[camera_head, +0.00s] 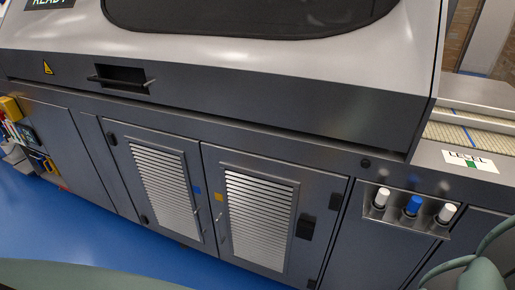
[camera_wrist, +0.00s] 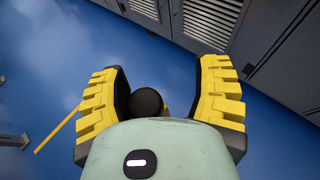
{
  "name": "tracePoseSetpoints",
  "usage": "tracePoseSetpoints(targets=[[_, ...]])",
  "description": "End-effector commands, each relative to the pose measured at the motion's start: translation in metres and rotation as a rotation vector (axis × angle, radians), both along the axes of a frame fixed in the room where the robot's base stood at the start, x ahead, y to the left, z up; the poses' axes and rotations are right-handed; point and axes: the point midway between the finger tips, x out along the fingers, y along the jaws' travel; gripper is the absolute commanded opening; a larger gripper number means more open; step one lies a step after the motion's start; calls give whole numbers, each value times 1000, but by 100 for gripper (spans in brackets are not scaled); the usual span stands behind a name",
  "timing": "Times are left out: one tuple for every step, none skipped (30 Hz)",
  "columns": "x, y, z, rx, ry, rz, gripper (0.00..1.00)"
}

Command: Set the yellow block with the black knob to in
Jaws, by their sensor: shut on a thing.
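In the wrist view, my gripper (camera_wrist: 160,85) has its two yellow, ribbed fingers on either side of a round black knob (camera_wrist: 146,103). The knob sits between them, nearer the left finger, with a sliver of yellow just to its right. The gripper is shut on this knobbed block, whose body is mostly hidden behind my pale green palm. I cannot tell the block's setting. The gripper's fingers do not show in the head view.
A grey machine with two louvred doors (camera_head: 160,190) fills the head view. A panel (camera_head: 400,228) with white and blue knobs is at right, below a LEVEL label (camera_head: 470,161). A yellow box (camera_head: 10,107) is at far left. Blue floor (camera_head: 80,233) is clear in front.

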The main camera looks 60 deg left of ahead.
Motion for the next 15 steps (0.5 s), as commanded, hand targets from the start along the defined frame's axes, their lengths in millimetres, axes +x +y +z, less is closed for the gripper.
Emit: tracePoseSetpoints(targets=[[2,-3,1,-3,-5,-3,60],[2,-5,2,-3,-5,-3,60],[1,-7,4,-3,-6,-3,60],[1,-9,5,-3,-6,-3,60],[1,-11,5,-3,-7,-2,60],[0,-13,6,-3,-7,-2,60],[0,-15,7,-2,-7,-1,60],[-1,-17,8,-2,-7,-2,60],[-1,-19,9,-2,-6,-3,60],[-1,-21,10,-3,-6,-3,60],[-2,-23,11,-3,-6,-4,60],[-2,-26,12,-3,-6,-4,60],[-2,-28,12,-3,-7,-3,60],[-2,-30,13,-5,-8,-3,60],[-3,-33,14,-5,-8,-4,60]])
